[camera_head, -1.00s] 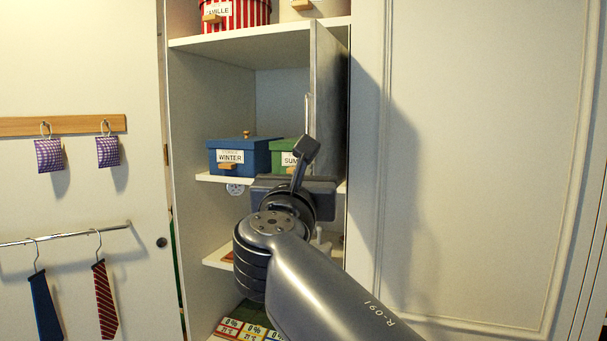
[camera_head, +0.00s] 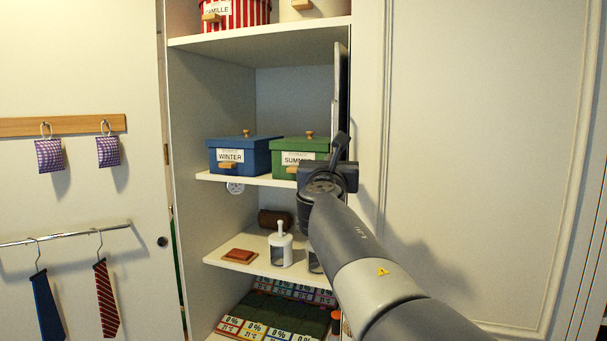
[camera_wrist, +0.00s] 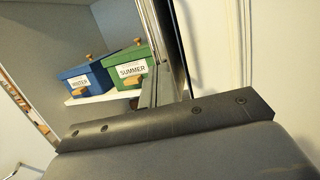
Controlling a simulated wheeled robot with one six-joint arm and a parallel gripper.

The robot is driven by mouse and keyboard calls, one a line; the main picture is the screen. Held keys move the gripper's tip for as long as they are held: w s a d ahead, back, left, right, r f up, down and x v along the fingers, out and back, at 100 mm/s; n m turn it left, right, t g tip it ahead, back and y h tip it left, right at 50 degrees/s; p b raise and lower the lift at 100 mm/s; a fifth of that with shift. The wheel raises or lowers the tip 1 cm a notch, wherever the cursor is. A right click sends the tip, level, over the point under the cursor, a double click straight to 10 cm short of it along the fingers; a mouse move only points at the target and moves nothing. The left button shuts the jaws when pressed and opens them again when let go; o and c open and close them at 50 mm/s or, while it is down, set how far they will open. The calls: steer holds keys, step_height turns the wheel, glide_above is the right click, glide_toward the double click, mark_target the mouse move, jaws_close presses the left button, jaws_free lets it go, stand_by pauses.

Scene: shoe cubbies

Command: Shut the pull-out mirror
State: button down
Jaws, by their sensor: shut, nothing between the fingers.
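The pull-out mirror (camera_head: 342,85) is a tall thin panel at the right side of the cubby, seen almost edge-on in the head view. A slim upright handle shows along its left side. In the wrist view the mirror (camera_wrist: 170,45) runs up from beside my fingers. My gripper (camera_head: 339,148) is shut and empty at the mirror's lower part, in front of the cubby's right side. In the wrist view my gripper (camera_wrist: 154,88) points at the panel's lower end. I cannot tell whether it touches the panel. My gripper hides the mirror's lower end in the head view.
A blue WINTER box (camera_head: 240,157) and a green SUMMER box (camera_head: 299,153) stand on the shelf left of my gripper. A white dispenser (camera_head: 281,248) stands on the shelf below. A white panelled door (camera_head: 480,150) fills the right. Ties hang at left.

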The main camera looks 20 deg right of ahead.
steer(key=w+d, duration=0.4)
steer(key=w, duration=0.1)
steer(key=shift+w+p, duration=0.35)
steer(key=shift+p, duration=0.05)
steer(key=shift+s, duration=0.1)
